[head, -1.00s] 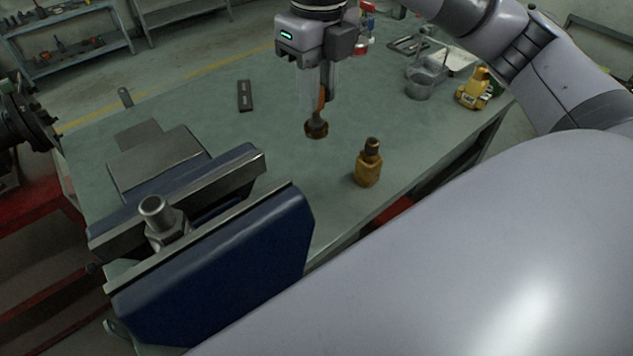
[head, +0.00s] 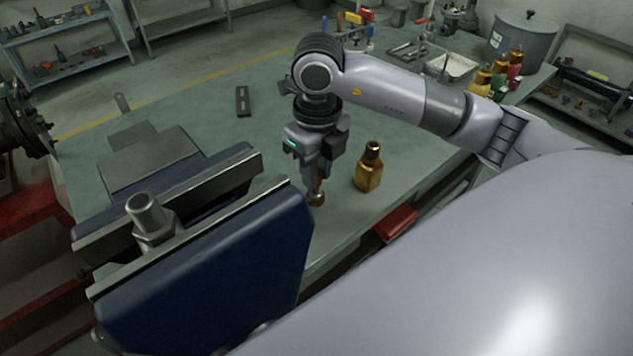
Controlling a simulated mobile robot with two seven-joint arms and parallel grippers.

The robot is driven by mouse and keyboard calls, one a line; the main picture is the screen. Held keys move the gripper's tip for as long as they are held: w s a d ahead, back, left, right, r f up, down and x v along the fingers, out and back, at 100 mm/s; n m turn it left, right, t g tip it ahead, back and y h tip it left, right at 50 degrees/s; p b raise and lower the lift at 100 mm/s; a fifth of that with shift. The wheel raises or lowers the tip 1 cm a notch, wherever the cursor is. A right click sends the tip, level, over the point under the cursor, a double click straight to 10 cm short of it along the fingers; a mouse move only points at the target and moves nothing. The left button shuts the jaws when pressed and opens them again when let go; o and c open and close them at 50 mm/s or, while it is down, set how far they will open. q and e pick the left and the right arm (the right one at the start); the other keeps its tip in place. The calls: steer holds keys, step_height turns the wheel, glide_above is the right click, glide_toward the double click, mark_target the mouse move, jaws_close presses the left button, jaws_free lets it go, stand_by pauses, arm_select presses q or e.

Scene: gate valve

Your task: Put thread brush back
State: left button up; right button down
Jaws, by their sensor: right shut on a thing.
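My right gripper (head: 315,178) points down over the workbench and is shut on the thread brush. The dark brown round head of the thread brush (head: 316,200) shows just below the fingers, close to the bench top. I cannot tell whether it touches the bench. Its handle is mostly hidden by the fingers. The brush is just right of the blue vise's right end and left of the amber bottle. My left gripper is not in view.
A blue vise (head: 215,260) holds a metal fitting (head: 148,215) at the front left. An amber bottle (head: 369,168) stands near the bench's front edge. A flat dark bar (head: 242,101) lies farther back. A tray (head: 450,66), several bottles and a grey pot (head: 522,40) stand at the back right.

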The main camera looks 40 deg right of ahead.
step_height(320, 180, down, 4)
steer(key=shift+r, duration=0.25)
steer(key=shift+f, duration=0.2)
steer(key=c, duration=1)
jaws_free()
steer(key=shift+r, duration=0.1)
steer(key=shift+r, duration=0.15)
step_height(320, 180, up, 12)
steer(key=shift+s, duration=0.15)
